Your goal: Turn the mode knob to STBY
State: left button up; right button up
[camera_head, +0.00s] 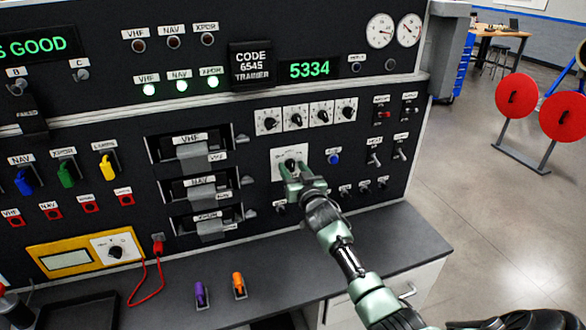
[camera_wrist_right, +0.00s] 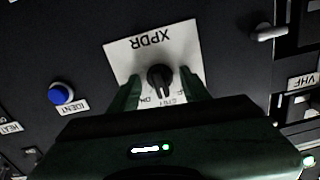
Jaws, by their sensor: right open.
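The mode knob (camera_wrist_right: 160,77) is a black knob on a white plate marked XPDR (camera_wrist_right: 140,48), which shows upside down in the right wrist view. The plate also shows in the head view (camera_head: 277,161), partly behind my right gripper. My right gripper (camera_head: 292,170) is open, with one green finger (camera_wrist_right: 126,94) on each side of the knob. I cannot tell whether the fingers touch it. The lower plate labels are partly hidden, so the knob's setting and a STBY mark cannot be read. My left gripper is not in view.
A blue IDENT button (camera_head: 333,158) is just right of the plate. Several small knobs (camera_head: 295,117) sit above it, and levered VHF, NAV and XPDR modules (camera_head: 200,149) are to the left. The bench top (camera_head: 330,260) below holds purple (camera_head: 201,294) and orange (camera_head: 239,285) pieces.

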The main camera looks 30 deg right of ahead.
aim_at(293, 168)
jog(key=shift+p+v, duration=0.75)
jog(key=shift+v, duration=0.35)
jog(key=shift+p+v, duration=0.8)
jog(key=shift+v, duration=0.45)
